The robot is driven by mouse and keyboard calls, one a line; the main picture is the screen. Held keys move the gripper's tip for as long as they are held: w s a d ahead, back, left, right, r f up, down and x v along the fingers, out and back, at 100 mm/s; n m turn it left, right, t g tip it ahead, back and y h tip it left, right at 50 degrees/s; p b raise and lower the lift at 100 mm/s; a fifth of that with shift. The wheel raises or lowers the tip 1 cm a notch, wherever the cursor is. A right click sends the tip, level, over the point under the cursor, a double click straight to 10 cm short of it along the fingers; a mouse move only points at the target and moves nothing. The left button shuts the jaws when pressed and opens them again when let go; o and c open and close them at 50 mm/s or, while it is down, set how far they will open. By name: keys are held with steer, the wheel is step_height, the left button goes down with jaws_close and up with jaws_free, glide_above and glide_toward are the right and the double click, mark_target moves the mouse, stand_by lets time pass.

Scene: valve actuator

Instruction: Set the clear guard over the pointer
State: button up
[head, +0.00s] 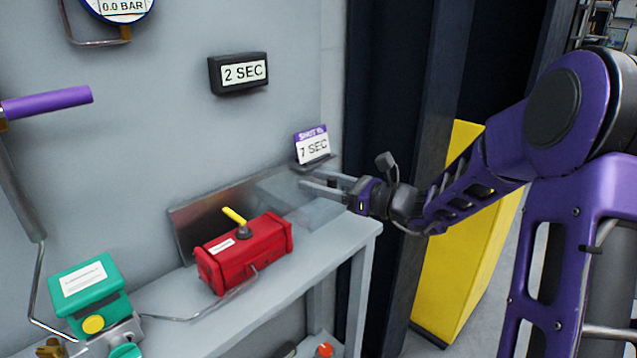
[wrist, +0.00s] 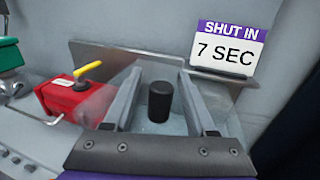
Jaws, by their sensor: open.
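The red actuator (head: 245,256) sits on the bench with a yellow pointer (head: 234,215) on its top. They also show at the left of the wrist view, the actuator (wrist: 66,101) with the pointer (wrist: 88,69). The clear guard (head: 312,212) is a pale see-through box at the bench's right end, apart from the actuator. My gripper (head: 303,178) is at the guard's top, open. In the wrist view a black knob (wrist: 159,101) on the guard stands between the two fingers, with gaps on both sides. The knob is hidden in the head view.
A green box (head: 86,284) with a yellow button stands on the bench at left, with thin tubing towards the actuator. A low metal backplate (head: 190,228) stands behind the actuator. A "7 SEC" card (head: 312,146) stands behind the guard. The bench's front edge is clear.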

steer(key=shift+a, duration=0.1)
jaws_close()
stand_by(1.4)
